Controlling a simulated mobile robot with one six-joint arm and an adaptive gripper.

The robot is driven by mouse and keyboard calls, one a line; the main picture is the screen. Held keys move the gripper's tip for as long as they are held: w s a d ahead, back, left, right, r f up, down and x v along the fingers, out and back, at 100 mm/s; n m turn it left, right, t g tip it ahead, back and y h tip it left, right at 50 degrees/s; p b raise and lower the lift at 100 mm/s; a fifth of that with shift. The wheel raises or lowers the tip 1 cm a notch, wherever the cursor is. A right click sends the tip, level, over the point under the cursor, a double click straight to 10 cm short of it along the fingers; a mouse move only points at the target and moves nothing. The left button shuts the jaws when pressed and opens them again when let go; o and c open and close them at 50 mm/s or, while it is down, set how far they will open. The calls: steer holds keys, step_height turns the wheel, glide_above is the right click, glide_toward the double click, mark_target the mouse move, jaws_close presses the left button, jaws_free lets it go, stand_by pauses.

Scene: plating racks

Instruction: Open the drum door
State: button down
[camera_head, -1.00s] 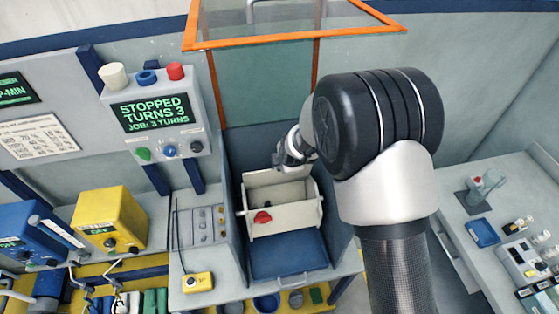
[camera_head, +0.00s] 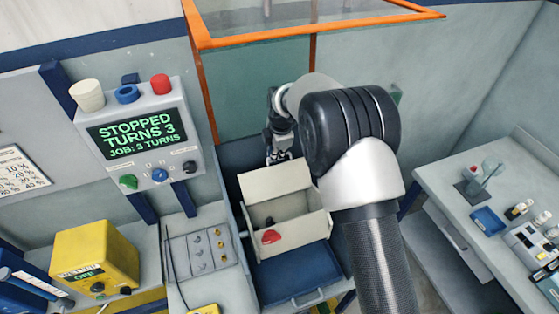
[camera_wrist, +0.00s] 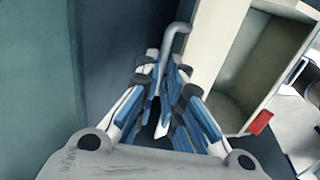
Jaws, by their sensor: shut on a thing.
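The drum is a cream box with a red knob (camera_head: 271,237) on its front, standing in the bay behind the raised guard. Its cream door (camera_head: 275,184) is swung up and leans toward the back, with the drum's inside (camera_head: 287,209) showing below it. My gripper (camera_head: 279,155) is at the door's top edge. In the wrist view my gripper (camera_wrist: 165,95) is closed around a bent grey handle (camera_wrist: 178,38) beside the cream door (camera_wrist: 217,42). The handle's lower part is hidden between the fingers. The drum's open inside (camera_wrist: 255,65) is to the right.
An orange-framed guard (camera_head: 315,28) is raised above the bay. A blue tray or drawer (camera_head: 300,272) lies in front of the drum. The control box screen (camera_head: 137,135) reads STOPPED, TURNS 3. A side bench (camera_head: 478,200) with small items stands at right.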

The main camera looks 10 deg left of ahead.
steer(key=shift+w+a+f+b, duration=0.1)
steer(key=shift+w+a+b, duration=0.5)
steer(key=shift+w, duration=0.35)
steer(key=c, duration=2.4)
jaws_free()
steer(key=shift+w+a, duration=0.2)
steer(key=shift+w, duration=0.05)
steer(key=c, duration=2.2)
jaws_free()
steer(key=shift+a+f, duration=0.1)
steer(key=shift+f, duration=0.1)
steer(key=shift+o, duration=1.3)
steer(key=shift+s+d+r, duration=0.1)
steer(key=shift+s+d, duration=0.1)
steer(key=shift+s, duration=0.05)
steer(key=shift+o, duration=1.1)
steer(key=shift+f, duration=0.2)
steer(key=shift+r, duration=0.1)
steer(key=v, duration=1.2)
